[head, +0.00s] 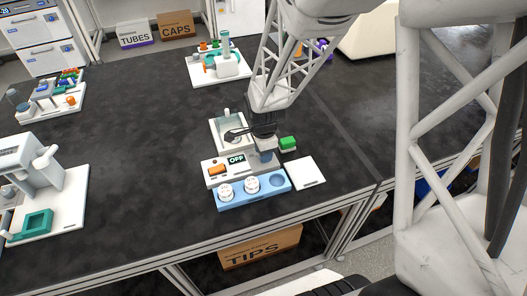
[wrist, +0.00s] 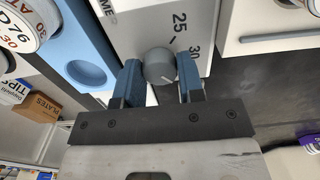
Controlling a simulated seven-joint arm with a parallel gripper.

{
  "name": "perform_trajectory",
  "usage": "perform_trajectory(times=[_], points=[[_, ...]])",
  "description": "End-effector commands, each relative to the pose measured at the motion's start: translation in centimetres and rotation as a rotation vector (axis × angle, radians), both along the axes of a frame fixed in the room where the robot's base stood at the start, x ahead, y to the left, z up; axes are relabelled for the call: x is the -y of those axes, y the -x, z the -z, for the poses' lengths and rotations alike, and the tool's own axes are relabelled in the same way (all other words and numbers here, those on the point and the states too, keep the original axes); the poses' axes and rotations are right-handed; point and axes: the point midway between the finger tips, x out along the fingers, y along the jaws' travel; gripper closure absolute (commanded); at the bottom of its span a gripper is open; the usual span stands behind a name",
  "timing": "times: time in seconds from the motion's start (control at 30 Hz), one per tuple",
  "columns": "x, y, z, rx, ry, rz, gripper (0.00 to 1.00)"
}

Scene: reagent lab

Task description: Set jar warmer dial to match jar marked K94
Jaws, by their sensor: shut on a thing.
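The jar warmer (head: 212,174) stands at the table's front, its display (head: 236,159) reading OFF and an orange switch (head: 217,169) on its front. Its round grey dial (wrist: 159,65) shows in the wrist view beside the printed marks 25 and 30; its pointer is hard to read. My gripper (head: 264,152) is at the warmer's right side, and its blue fingers are shut on the dial in the wrist view (wrist: 160,82). Two white-lidded jars (head: 226,190) (head: 252,184) sit in a blue rack. One jar (wrist: 18,25) reads D76 and 30 in the wrist view. No K94 label is readable.
The blue rack (head: 239,199) has an empty round recess at its right. A white pad (head: 305,174) lies to the right, and a green-topped block (head: 288,143) stands behind it. Other lab stations stand left and back. The table between is clear.

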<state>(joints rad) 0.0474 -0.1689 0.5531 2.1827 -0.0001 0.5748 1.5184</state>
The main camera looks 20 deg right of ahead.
Motion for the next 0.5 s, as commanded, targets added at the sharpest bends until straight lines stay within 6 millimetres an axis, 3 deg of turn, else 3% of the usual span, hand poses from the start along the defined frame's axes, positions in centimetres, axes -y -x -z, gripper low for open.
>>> perform_trajectory(times=[0.1, 0.13, 0.27, 0.5], points=[[0.01, -0.02, -0.04, 0.001, 0.000, 0.000, 0.88], [0.01, -0.02, -0.05, 0.001, 0.000, 0.000, 0.60], [0.01, -0.02, -0.03, 0.001, 0.000, 0.000, 0.40], [0.01, -0.01, -0.01, 0.000, 0.000, -0.001, 0.39]])
